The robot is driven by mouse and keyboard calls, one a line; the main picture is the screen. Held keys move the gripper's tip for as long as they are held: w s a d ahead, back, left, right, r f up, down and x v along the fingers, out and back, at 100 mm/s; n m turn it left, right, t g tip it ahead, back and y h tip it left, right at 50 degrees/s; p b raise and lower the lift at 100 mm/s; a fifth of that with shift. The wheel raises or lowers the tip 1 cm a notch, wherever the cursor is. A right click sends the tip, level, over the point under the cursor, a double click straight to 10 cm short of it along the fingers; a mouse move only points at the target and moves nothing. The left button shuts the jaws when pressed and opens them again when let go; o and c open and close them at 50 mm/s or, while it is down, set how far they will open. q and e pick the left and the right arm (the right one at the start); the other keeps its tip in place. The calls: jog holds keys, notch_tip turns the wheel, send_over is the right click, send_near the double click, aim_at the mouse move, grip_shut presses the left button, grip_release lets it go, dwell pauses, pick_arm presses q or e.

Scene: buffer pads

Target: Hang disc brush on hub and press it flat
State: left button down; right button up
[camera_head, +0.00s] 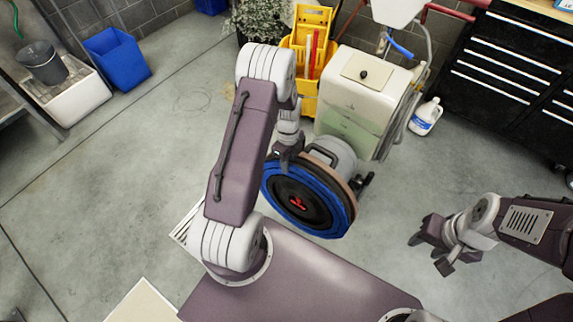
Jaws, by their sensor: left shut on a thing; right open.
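The disc brush (273,186) has a blue outer ring, a black middle and a small red mark at its centre. It stands tilted, with its face toward me, in front of the floor machine's round deck (341,151). A brown rim (352,187) shows behind its upper right edge. The hub is hidden behind the brush, so I cannot tell whether they touch or how flat the brush sits. My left gripper (288,160) is shut on the brush's upper left edge. My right gripper (430,254) is open and empty, to the right of the brush and apart from it.
The cream machine body (362,92) stands behind the deck. A yellow mop bucket (309,50), a white jug (425,117) and a black tool chest (515,90) are at the back. A blue bin (117,58) is far left. Floor between brush and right gripper is clear.

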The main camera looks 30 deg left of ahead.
pick_arm(q)
jog(key=shift+w, duration=0.25)
jog(key=shift+s+f, duration=0.25)
jog(key=shift+f, duration=0.1)
jog(key=c, duration=1.3)
grip_release()
jog(key=shift+c, duration=0.2)
jog(key=shift+o, duration=1)
jog(key=shift+r, duration=0.1)
jog(key=shift+w, duration=0.1)
jog(key=r, duration=0.6)
jog(key=w+r+p, duration=0.1)
jog(key=r, duration=0.2)
jog(key=shift+a, duration=0.25)
